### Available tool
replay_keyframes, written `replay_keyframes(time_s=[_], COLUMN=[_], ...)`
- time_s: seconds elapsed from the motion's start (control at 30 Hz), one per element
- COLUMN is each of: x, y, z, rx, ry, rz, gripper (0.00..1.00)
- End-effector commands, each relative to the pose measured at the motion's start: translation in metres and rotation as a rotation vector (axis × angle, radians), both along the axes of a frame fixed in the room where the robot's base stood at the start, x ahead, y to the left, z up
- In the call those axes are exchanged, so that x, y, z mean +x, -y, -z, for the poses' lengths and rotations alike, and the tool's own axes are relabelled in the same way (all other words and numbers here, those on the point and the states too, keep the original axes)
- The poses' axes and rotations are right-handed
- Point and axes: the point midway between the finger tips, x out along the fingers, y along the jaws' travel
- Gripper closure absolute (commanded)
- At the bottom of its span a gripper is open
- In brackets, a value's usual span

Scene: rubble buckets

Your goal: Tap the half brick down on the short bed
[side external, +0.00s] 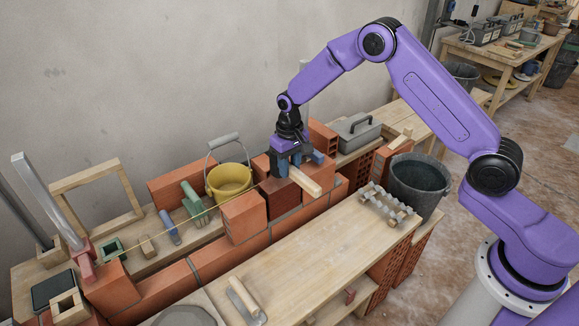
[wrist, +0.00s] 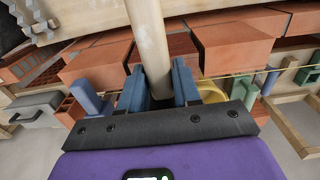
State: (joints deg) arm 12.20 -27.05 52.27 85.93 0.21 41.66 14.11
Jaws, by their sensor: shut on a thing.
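My gripper (side external: 294,165) is shut on a pale wooden handle (wrist: 150,42), which lies between its blue fingers (wrist: 158,88). The handle's end (side external: 308,184) points toward the front in the side view; whether it carries a head is hidden. Below the gripper is a red brick (side external: 283,194) on the low brick wall, partly covered by gripper and handle. Another short red brick (side external: 243,217) stands on the wall to its left. In the wrist view, bricks show on both sides of the handle (wrist: 100,64) (wrist: 232,46). I cannot tell which is the half brick, or whether the tool touches any brick.
A yellow bucket (side external: 231,179) stands just behind the wall. A yellow string runs along the wall from the left. A grey bucket (side external: 419,184) and a metal clamp-like piece (side external: 389,207) are at right. The front bench top (side external: 310,255) is mostly clear; a trowel (side external: 245,299) lies near its left end.

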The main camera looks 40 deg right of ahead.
Motion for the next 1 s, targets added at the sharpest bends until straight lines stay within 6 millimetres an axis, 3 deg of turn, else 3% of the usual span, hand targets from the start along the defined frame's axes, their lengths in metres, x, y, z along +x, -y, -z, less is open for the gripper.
replay_keyframes(time_s=[0.17, 0.6, 1.0], x=[0.001, 0.001, 0.001], y=[0.0, 0.0, 0.0], z=[0.001, 0.03, 0.005], rx=[0.001, 0.001, 0.001], ry=[0.002, 0.003, 0.005], rz=[0.0, 0.0, 0.0], gripper=[1.0, 1.0, 1.0])
